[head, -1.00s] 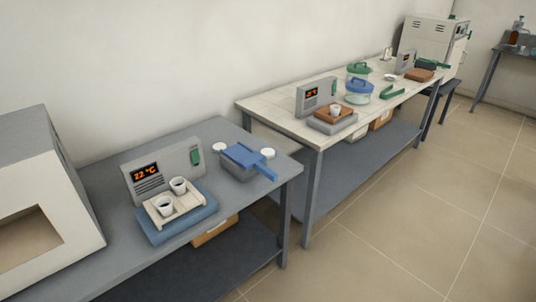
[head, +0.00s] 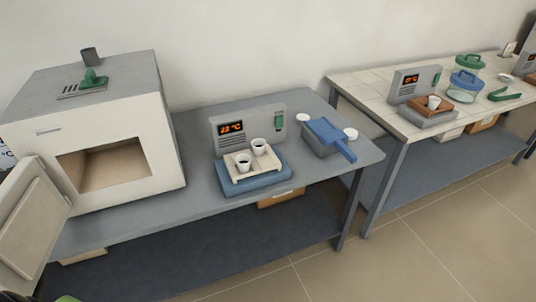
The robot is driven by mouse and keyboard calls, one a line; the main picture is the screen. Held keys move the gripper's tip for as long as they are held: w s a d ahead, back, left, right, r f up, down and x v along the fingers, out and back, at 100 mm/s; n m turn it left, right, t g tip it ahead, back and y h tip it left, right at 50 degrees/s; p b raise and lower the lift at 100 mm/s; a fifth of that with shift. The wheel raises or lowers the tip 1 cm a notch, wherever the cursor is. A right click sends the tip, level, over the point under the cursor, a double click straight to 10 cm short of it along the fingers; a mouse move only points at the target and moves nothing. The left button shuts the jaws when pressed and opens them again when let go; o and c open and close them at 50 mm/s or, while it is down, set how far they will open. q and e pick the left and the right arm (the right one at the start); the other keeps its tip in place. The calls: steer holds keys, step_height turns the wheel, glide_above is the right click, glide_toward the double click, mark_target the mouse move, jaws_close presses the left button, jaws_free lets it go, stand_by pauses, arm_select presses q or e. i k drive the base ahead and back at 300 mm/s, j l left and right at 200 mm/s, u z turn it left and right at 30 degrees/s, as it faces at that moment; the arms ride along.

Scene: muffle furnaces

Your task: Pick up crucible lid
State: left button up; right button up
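Two small white discs that look like crucible lids lie on the grey table: one (head: 302,119) left of the blue-handled tool and one (head: 350,133) right of it. Two crucibles (head: 244,162) (head: 259,147) stand upright on a cream tray (head: 236,179) on the blue-based hot plate (head: 262,181), whose display reads about 23 °C. Another crucible (head: 433,102) stands on a brown block on the far table. Neither of my grippers is in view.
A furnace (head: 150,165) with its door (head: 27,225) swung open stands at the left. The blue scoop-like tool (head: 330,133) lies between the discs. The grey table (head: 200,217) has free room along its front. A second table (head: 375,98) stands at the right, with jars.

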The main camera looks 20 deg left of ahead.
mark_target(353, 133)
steer(key=i+l+u, duration=0.2)
steer(key=i+l, duration=0.8)
